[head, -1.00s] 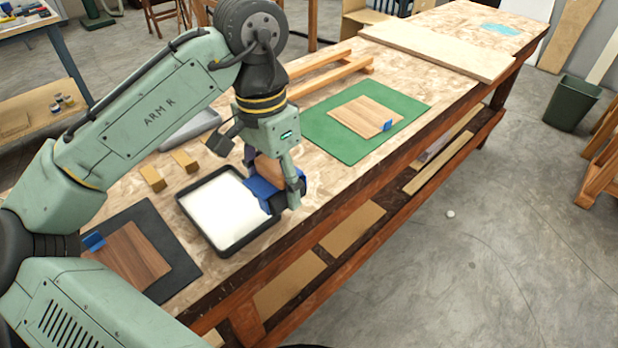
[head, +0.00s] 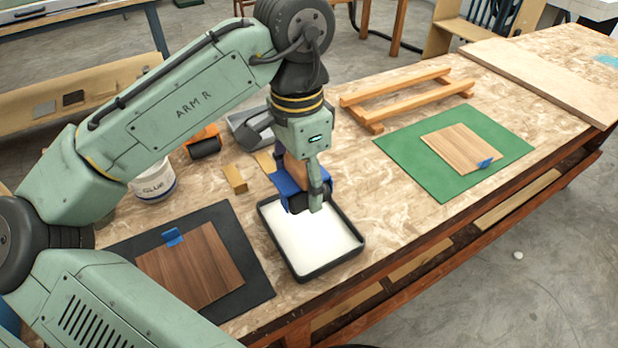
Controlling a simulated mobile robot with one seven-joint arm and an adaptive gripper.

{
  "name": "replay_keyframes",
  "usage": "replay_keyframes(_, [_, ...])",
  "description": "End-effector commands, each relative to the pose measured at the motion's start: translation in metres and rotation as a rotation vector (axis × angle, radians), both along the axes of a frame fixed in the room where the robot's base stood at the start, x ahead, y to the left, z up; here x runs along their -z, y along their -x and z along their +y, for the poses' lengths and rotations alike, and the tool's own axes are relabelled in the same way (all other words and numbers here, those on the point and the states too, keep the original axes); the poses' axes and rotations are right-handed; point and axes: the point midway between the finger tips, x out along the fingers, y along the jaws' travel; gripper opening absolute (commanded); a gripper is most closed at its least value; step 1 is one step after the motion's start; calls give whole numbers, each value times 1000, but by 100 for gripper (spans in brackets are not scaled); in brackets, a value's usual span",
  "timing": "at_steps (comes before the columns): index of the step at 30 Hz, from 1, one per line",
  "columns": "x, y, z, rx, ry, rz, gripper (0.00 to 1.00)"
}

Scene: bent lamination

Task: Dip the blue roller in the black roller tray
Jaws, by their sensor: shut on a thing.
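The black roller tray (head: 331,262) lies on the workbench and holds a white layer, likely glue. The blue roller (head: 287,187) is in my gripper (head: 306,196), with its brown handle partly hidden by the fingers. My gripper is shut on it and points down. The roller's lower end is over the far part of the tray, close to the far rim. I cannot tell whether it touches the white layer.
A dark mat (head: 255,262) with a wooden panel (head: 190,268) and blue tab lies left. A green mat (head: 510,148) with another panel (head: 460,146) lies right. A glue tub (head: 153,184), an orange tool (head: 203,143), wood blocks (head: 235,179) and wooden rails (head: 415,97) stand behind.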

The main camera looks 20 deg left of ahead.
Motion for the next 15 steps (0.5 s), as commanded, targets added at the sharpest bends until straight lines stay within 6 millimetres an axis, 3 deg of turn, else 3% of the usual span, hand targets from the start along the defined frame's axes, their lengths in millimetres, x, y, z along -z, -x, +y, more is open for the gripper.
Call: replay_keyframes(15, [46,-1,0,-1,2,-2,17])
